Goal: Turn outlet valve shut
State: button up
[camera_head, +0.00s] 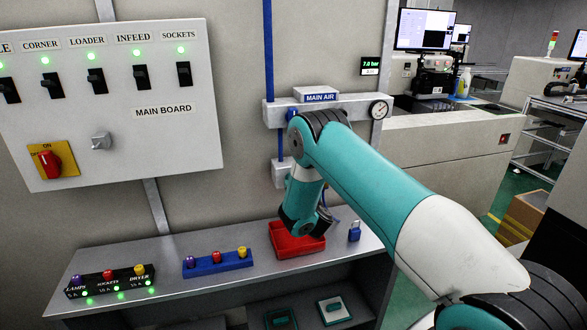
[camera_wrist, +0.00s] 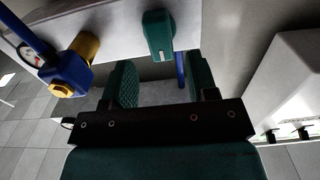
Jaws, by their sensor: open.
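In the wrist view a green handle (camera_wrist: 158,36) with a pale mark sticks out from a light panel. It looks like a valve handle, but no label shows there. A blue fitting with a yellow-gold part (camera_wrist: 72,70) sits left of it, beside a gauge. My gripper (camera_wrist: 160,84) is open, its two green fingers apart with nothing between them, and the handle appears beyond the gap, apart from them. In the head view the MAIN AIR panel (camera_head: 350,109) carries a round gauge (camera_head: 378,110). My arm hides much of this panel, including its valves, and my fingertips cannot be made out there.
A main board (camera_head: 165,150) with switches and a red knob is on the wall at left. On the bench (camera_head: 180,300) are a red tray (camera_head: 290,246) below my wrist, a blue padlock (camera_head: 354,231) and plug blocks (camera_head: 217,264). A blue pipe (camera_head: 268,50) runs up the wall.

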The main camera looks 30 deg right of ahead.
jog(key=shift+p+x, duration=1.7)
jog(key=shift+x, duration=0.35)
jog(key=c, duration=0.9)
